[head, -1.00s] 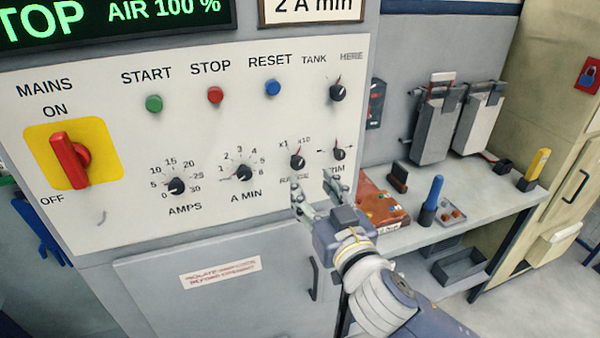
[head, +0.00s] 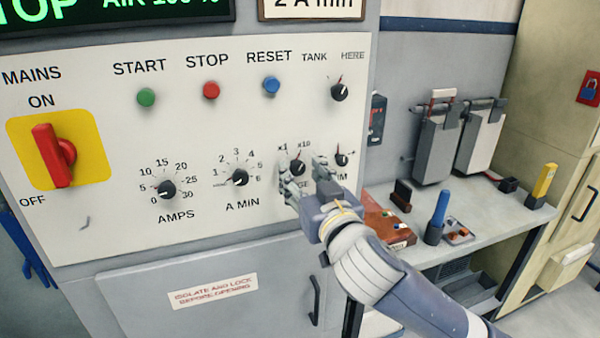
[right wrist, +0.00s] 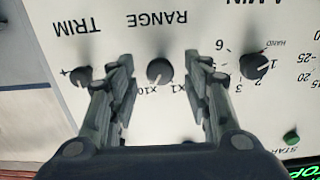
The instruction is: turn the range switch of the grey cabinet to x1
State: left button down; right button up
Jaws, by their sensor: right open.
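The range switch is a small black knob (head: 297,167) with a red pointer, low on the light panel of the grey cabinet (head: 225,60). Its pointer leans up and right, toward the x10 mark. My right gripper (head: 304,178) is open in front of it and partly covers the RANGE label. In the right wrist view, which is upside down, the knob (right wrist: 160,72) shows between the two spread fingers (right wrist: 162,80), with gaps on both sides. I cannot tell how far the fingertips are from the panel. My left gripper is not in view.
The trim knob (head: 341,160) is close right of the right gripper, and the A MIN knob (head: 240,178) is to the left. The red mains handle (head: 52,155) is farther left. A bench (head: 480,210) with a blue-handled tool (head: 440,208) stands at right.

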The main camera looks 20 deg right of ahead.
jog(key=shift+w, duration=0.95)
jog(key=c, duration=1.1)
jog(key=shift+o, duration=0.2)
